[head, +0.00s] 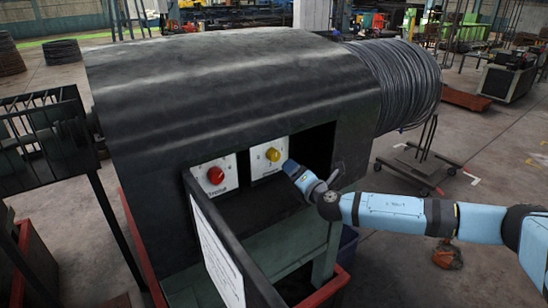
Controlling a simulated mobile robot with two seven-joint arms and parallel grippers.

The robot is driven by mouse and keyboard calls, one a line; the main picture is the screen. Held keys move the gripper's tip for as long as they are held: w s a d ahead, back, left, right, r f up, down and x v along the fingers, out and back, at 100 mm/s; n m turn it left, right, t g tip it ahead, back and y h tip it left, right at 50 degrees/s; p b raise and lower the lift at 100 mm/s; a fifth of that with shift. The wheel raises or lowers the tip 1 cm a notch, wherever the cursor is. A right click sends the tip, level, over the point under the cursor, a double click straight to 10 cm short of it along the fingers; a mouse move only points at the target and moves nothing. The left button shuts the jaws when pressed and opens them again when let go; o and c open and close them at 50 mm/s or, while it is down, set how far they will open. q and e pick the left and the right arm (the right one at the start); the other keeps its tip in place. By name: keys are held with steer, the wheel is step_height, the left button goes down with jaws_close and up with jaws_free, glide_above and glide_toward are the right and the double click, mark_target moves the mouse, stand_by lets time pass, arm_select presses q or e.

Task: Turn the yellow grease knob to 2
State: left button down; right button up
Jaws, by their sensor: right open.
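The yellow grease knob (272,155) sits on a white square plate (258,167) in a dark recess of the machine. The plate has small markings around the knob, too small to read, so I cannot tell the knob's setting. My right gripper (289,166) comes in from the right, with its tip just right of the knob and close to the plate's right edge. A small gap shows between them in the picture; depth is hard to judge. The right gripper is open and appears empty, its fingers barely visible. My left gripper is not in view.
A red knob (215,175) on a similar white plate is just left of the yellow one. A dark panel with a white sheet (222,262) stands in front, below the knobs. The dark machine cover (230,85) overhangs above. Coiled wire (405,85) is at the right.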

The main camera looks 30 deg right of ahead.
mark_target(276, 158)
steer(key=w, duration=1)
steer(key=shift+w+a+f+p, duration=0.1)
steer(key=shift+w+a+p, duration=0.2)
steer(key=shift+a+p, duration=0.1)
steer(key=c, duration=0.9)
